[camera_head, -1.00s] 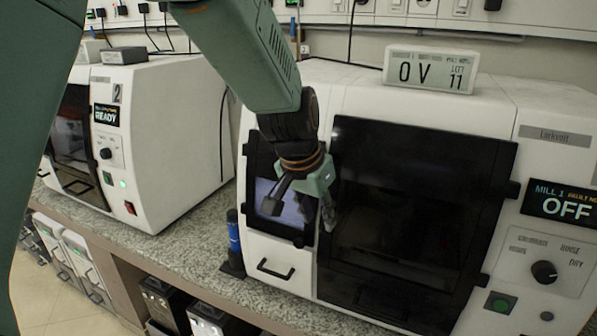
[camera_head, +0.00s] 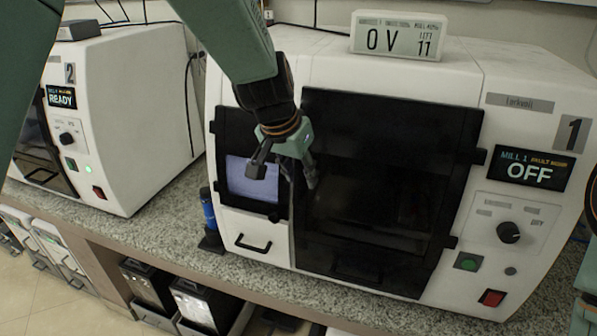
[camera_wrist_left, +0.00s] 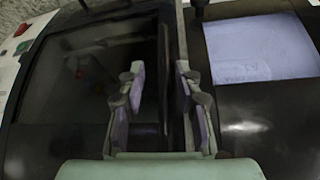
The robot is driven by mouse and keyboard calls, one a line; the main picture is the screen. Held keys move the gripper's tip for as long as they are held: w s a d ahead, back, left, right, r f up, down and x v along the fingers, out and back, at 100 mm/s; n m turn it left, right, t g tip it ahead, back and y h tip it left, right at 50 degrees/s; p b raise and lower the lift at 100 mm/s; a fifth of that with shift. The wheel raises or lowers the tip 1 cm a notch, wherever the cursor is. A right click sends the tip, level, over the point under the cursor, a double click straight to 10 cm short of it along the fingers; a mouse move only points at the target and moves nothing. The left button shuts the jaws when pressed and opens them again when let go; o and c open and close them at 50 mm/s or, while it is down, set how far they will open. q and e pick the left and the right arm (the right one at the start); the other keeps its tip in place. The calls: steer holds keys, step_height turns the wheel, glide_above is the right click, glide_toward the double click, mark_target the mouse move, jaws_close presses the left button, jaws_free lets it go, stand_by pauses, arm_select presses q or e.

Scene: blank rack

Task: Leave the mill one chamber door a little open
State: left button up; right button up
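Mill one is the white machine (camera_head: 330,70) whose display reads MILL 1 and OFF. Its chamber door (camera_head: 400,130) is the large dark panel with hinge blocks on its right side. It looks shut or nearly so; I cannot tell if there is a gap. My left gripper (camera_head: 284,176) is in front of the door's left edge, beside the small screen. In the left wrist view, the gripper (camera_wrist_left: 163,102) has its fingers apart, with a dark upright bar (camera_wrist_left: 164,75) between or behind them. Contact is unclear. The right gripper is out of view.
The small screen panel (camera_head: 253,178) is left of the door. A dial (camera_head: 508,232), green button (camera_head: 467,262) and red switch (camera_head: 492,298) are at right. A blue bottle (camera_head: 208,208) stands left. Mill two (camera_head: 135,110) reads READY.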

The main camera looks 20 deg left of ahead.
arm_select(q)
steer(key=shift+s+a, duration=0.3)
steer(key=shift+s, duration=0.05)
steer(key=shift+w+d+f, duration=0.1)
steer(key=shift+w+f, duration=0.05)
steer(key=shift+w, duration=0.25)
steer(key=c, duration=0.7)
steer(key=shift+s, duration=0.2)
jaws_close()
steer(key=shift+w, duration=0.2)
